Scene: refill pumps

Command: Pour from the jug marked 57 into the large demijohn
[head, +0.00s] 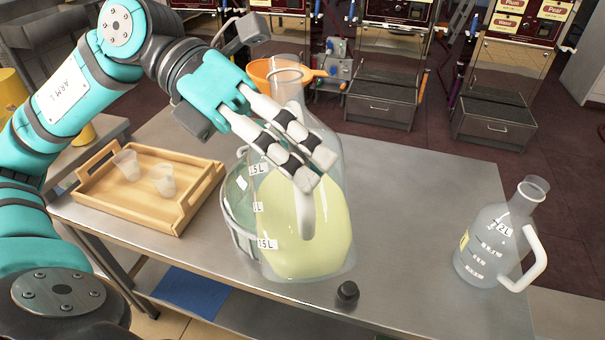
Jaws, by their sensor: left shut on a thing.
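My left gripper (318,172) is shut on the white handle of a large clear jug (325,235) with pale yellow-green liquid in its lower part. The jug looks nearly upright, with its neck at the top; I cannot tell whether it touches the table. No 57 can be read on it. Behind it and to its left shows part of a rounded clear vessel (234,208), perhaps the large demijohn, mostly hidden by the jug. An orange funnel (262,72) shows behind the jug's neck; what it rests in is hidden. My right gripper is not in view.
A clear jug marked 2L (487,247), with a white handle, stands at the table's right end. A wooden tray (158,215) with two clear cups is at left. A black cap (347,292) lies near the front edge. The metal table (410,200) is bare between the jugs.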

